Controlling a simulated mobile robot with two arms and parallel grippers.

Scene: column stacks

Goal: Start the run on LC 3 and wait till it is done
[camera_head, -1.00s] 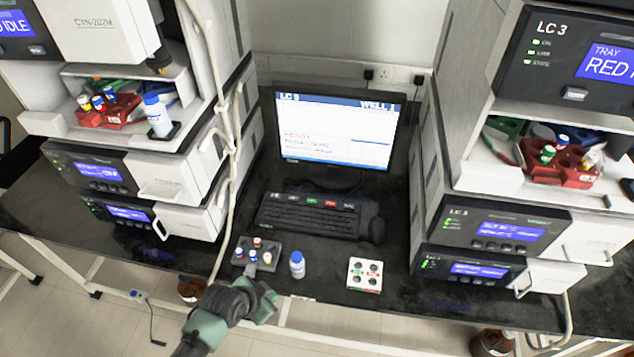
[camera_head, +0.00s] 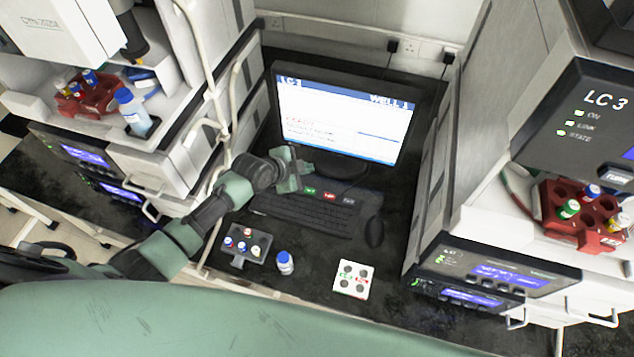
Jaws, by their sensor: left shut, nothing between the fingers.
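The LC 3 stack (camera_head: 602,98) stands at the right, with its name and lit green lamps on the dark front panel. My left gripper (camera_head: 302,172) is shut and empty, above the keyboard's back left part, close to the green key. It hides the keys at the left. My right gripper is not in view.
A dark vial rack (camera_head: 238,260), a blue-capped bottle (camera_head: 285,263) and a white block with holes (camera_head: 352,279) stand in front of the keyboard. A mouse (camera_head: 375,232) lies right of it. Another instrument stack (camera_head: 165,165) with tubing borders the left.

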